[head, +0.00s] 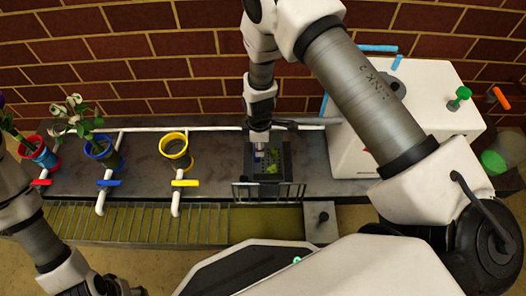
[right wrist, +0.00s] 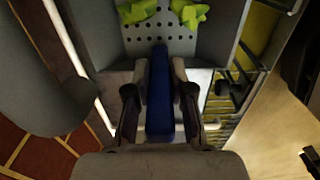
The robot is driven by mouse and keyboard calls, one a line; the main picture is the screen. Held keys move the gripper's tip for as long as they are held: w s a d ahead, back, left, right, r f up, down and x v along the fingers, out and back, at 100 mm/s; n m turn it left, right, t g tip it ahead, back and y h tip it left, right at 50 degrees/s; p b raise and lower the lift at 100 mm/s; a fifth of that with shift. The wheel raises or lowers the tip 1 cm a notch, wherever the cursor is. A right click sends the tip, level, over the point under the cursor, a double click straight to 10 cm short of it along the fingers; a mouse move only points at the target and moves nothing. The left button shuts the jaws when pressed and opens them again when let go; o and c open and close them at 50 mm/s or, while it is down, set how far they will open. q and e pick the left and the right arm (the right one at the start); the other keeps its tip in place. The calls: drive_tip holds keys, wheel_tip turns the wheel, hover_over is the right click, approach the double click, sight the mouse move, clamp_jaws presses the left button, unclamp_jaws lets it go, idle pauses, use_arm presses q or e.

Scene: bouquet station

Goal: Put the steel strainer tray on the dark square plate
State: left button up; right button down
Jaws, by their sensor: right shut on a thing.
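The steel strainer tray (right wrist: 160,40) shows in the right wrist view as a grey tray with rows of holes, raised side walls and green pieces on it. Its blue handle (right wrist: 160,95) is between the fingers of my right gripper (right wrist: 158,118), which is shut on it. In the head view the tray (head: 272,166) looks dark, just below my right gripper (head: 260,148), over the grey counter. I cannot make out a separate dark square plate, or whether the tray touches what is beneath it.
Red, blue (head: 103,150) and yellow (head: 176,150) cups line the counter's left, the first two with flowers. A wire rack (head: 268,194) stands in front of the tray. A white machine (head: 345,145) is close on the right. Brick wall runs behind.

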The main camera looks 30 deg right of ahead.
sight(268, 150)
wheel_tip(268, 150, down, 4)
drive_tip(key=shift+f+b, duration=0.15)
drive_tip(key=shift+b, duration=0.85)
drive_tip(key=shift+r, duration=0.2)
drive_tip(key=shift+f, duration=0.1)
drive_tip(key=c, duration=1)
unclamp_jaws()
drive_tip(key=shift+f, duration=0.1)
